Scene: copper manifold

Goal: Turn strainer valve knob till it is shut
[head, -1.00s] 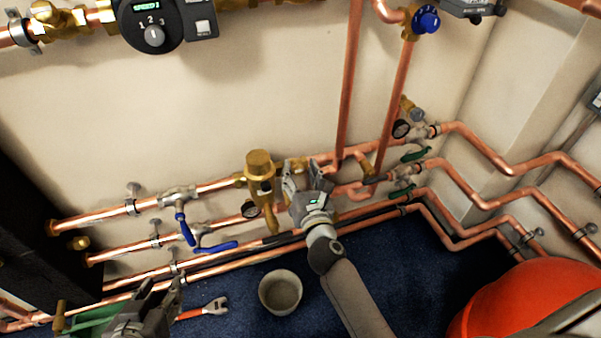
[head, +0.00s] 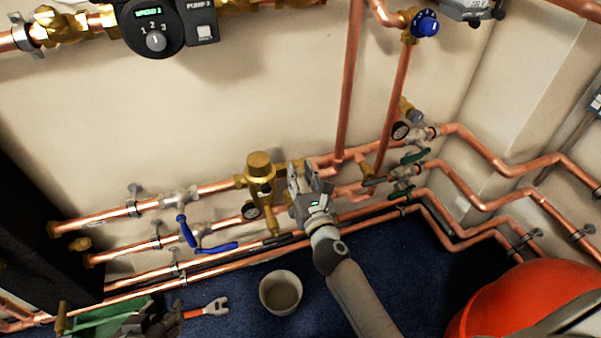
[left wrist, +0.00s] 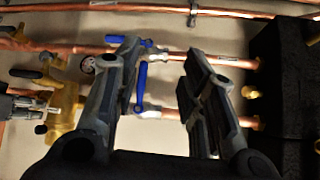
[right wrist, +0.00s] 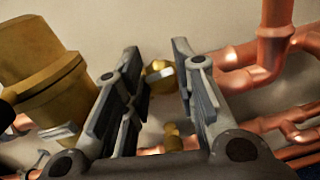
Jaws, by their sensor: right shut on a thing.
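My right gripper (head: 308,180) is at the pipework just right of the brass strainer body (head: 260,180). In the right wrist view its fingers (right wrist: 160,75) stand on both sides of a small brass knob (right wrist: 159,70) with a pale flat part, taken as the strainer valve knob. The gripper is shut on it; the contact itself is hard to see. In the head view the gripper hides the knob. The big brass body (right wrist: 40,75) fills the left of the right wrist view.
Blue lever handles (head: 186,230) hang on the pipes left of the strainer. Green-handled valves (head: 410,157) and a gauge are to the right. A bucket (head: 281,293) and a red-handled wrench (head: 205,309) lie on the blue floor. A red round object (head: 510,300) is at lower right.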

